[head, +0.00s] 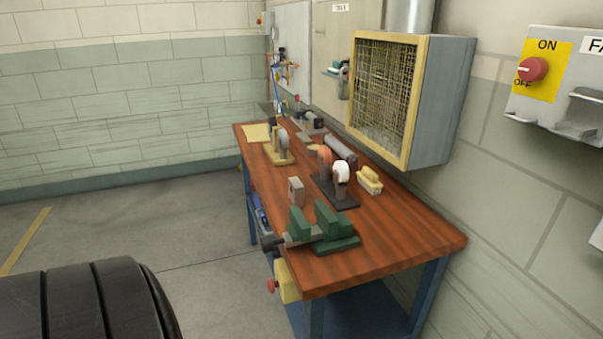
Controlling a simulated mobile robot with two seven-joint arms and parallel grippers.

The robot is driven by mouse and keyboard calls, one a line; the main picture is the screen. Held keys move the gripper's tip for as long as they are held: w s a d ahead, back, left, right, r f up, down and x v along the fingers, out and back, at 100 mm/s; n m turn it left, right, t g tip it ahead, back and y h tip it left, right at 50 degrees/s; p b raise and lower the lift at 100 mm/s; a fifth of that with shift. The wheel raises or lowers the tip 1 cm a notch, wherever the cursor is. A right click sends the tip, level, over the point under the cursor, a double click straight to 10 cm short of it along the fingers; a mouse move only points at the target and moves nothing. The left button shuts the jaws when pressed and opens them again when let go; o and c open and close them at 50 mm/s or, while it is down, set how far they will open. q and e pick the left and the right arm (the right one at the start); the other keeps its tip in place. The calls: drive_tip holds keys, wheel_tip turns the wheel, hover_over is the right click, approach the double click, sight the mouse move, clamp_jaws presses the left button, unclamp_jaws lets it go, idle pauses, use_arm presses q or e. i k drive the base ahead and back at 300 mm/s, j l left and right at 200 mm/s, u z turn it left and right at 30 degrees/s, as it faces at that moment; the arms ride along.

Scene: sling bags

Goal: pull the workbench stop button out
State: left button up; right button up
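The workbench (390,237) has a brown wooden top and blue legs, and stands along the right wall. A yellow box (289,283) is fixed at its near left corner, below the top's edge. A red stop button (272,286) sticks out from the left side of this box. The button is small here, and I cannot tell whether it is pressed in or out. Neither of my grippers is in view.
A green vise (336,228) sits above the button, its handle overhanging the bench's left edge. A black ribbed, tyre-like form (85,300) fills the lower left. Open floor (200,225) lies left of the bench. A red ON/OFF knob (533,69) is on the right wall.

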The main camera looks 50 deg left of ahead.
sight(271, 285)
drive_tip(key=u, duration=1.75)
drive_tip(key=j+u, duration=0.15)
drive_tip(key=k, duration=0.05)
